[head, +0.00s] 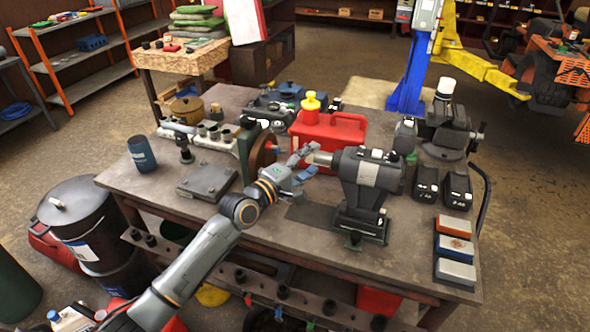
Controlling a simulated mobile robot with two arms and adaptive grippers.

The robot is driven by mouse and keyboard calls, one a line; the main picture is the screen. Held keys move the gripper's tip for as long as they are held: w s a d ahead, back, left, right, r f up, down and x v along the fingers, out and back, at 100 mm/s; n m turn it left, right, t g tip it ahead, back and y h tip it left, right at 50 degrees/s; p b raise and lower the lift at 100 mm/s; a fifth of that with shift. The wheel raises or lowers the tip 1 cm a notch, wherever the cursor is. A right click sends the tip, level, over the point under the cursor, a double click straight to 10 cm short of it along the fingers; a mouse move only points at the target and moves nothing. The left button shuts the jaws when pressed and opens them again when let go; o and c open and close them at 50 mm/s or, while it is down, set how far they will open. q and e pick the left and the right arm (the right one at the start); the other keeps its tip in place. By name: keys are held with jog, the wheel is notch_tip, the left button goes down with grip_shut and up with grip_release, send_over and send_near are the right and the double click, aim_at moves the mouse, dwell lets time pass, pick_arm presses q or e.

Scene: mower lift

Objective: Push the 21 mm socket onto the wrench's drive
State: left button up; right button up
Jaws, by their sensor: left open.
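The impact wrench (368,170) stands upright on its base on the workbench, with its pale nose (321,158) pointing left. My left gripper (306,161) is open, right at the front of this nose. Its fingers hide the drive tip, and I cannot tell whether a socket is between them or on the drive. Several grey sockets (214,131) stand in a row on a rail at the back left of the bench. Their size marks are too small to read. My right gripper is not in view.
A red canister (330,133) with a yellow-capped bottle (311,106) stands behind the gripper. A bench grinder wheel (263,151) is close to its left. Batteries (425,183) and coloured blocks (455,247) line the right side. A flat plate (206,183) lies left of my arm.

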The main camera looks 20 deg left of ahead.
pick_arm(q)
jog(key=v, duration=1.1)
jog(key=s+d+f+m+g+y, duration=0.1)
jog(key=s+d+f+m+g, duration=0.25)
jog(key=s+f, duration=0.25)
jog(key=s+d+f+m+g+y, duration=0.1)
jog(key=s+d+f+m+g, duration=0.15)
jog(key=s+f+m, duration=0.3)
jog(key=s+a+f+m+g+y, duration=0.3)
jog(key=s+f, duration=0.1)
jog(key=s, duration=0.5)
jog(key=s+a+f+m+g+y, duration=0.2)
jog(key=s+f+m+g, duration=0.15)
jog(key=s, duration=0.65)
notch_tip(320, 180, down, 29)
jog(key=g+b, duration=0.2)
jog(key=b, duration=0.1)
jog(key=s+a+f+b, duration=0.3)
jog(key=s+f, duration=1.4)
jog(key=f, duration=0.2)
jog(key=shift+s+g, duration=0.35)
jog(key=shift+g, duration=0.1)
